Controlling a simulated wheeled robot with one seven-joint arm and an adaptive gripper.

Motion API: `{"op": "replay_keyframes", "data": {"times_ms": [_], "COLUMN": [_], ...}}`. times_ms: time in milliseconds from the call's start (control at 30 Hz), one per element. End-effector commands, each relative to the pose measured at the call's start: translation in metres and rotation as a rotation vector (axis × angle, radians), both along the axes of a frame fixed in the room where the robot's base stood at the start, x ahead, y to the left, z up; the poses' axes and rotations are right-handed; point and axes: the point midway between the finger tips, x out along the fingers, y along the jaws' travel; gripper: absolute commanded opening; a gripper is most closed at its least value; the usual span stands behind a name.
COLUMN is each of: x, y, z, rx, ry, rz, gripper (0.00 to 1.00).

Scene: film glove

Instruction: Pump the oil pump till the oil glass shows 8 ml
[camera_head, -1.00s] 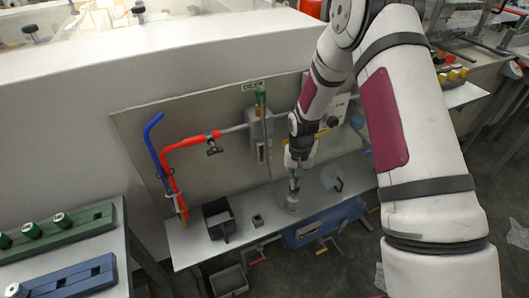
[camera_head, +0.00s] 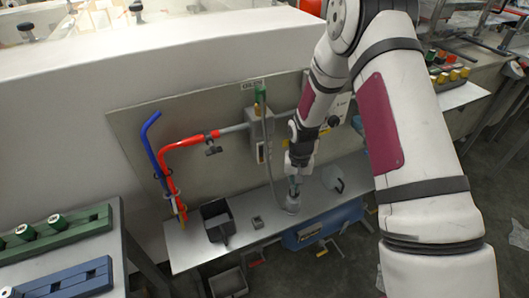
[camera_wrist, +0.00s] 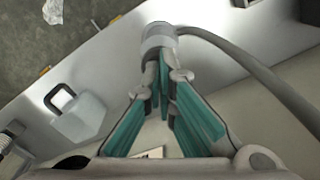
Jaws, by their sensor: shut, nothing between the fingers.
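The oil pump (camera_head: 292,205) is a small grey cylinder on the metal shelf, with a grey hose running from it. In the wrist view the pump (camera_wrist: 159,38) is just beyond my fingertips. My gripper (camera_head: 295,186) points down directly over its top; its teal-padded fingers (camera_wrist: 166,84) are shut and empty. I cannot tell whether the tips touch the pump. A narrow light window, apparently the oil glass (camera_head: 260,152), is on the grey wall box (camera_head: 258,130) left of my arm. Its level is too small to read.
A black open bin (camera_head: 215,219) and a small grey block (camera_head: 257,222) stand on the shelf left of the pump. A clear, dark-handled container (camera_head: 333,178) stands to the right. Red and blue pipes (camera_head: 180,145) rise at the left. The grey hose (camera_wrist: 245,70) passes beside my gripper.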

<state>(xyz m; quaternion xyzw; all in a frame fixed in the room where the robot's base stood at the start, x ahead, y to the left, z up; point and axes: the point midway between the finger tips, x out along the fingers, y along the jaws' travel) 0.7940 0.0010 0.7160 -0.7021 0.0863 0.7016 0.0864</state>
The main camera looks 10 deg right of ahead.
Motion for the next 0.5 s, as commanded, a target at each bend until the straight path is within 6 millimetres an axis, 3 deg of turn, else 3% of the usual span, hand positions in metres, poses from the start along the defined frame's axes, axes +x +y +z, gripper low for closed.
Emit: {"op": "replay_keyframes", "data": {"times_ms": [500], "x": [-0.001], "y": [0.000], "z": [0.020], "rx": [0.000], "ry": [0.001], "rz": [0.000], "gripper": [0.00]}}
